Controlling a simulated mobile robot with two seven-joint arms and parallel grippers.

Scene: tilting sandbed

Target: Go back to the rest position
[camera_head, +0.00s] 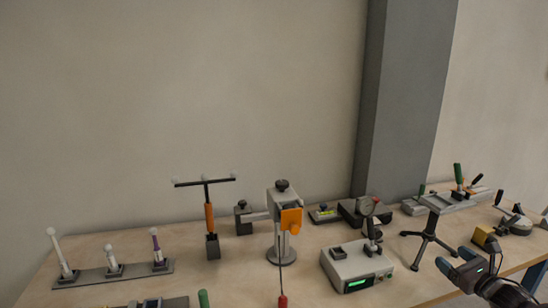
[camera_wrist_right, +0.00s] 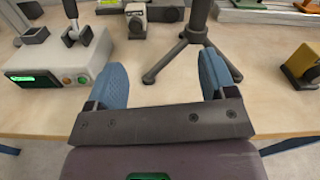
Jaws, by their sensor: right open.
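My right gripper (camera_head: 453,262) shows at the lower right of the head view, in front of the table's right part. In the right wrist view its two blue fingers (camera_wrist_right: 165,85) stand wide apart, with nothing between them but bare table top and a foot of the black tripod stand. The gripper is open and empty. My left gripper is not in the head view.
The wooden table (camera_head: 200,275) carries a control box with green display (camera_head: 357,265), a black tripod stand (camera_head: 430,235), a grey post with an orange part (camera_head: 284,225), a T-handled tool (camera_head: 208,215) and a yellow block (camera_head: 485,238). The front edge (camera_wrist_right: 40,137) lies near the right gripper.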

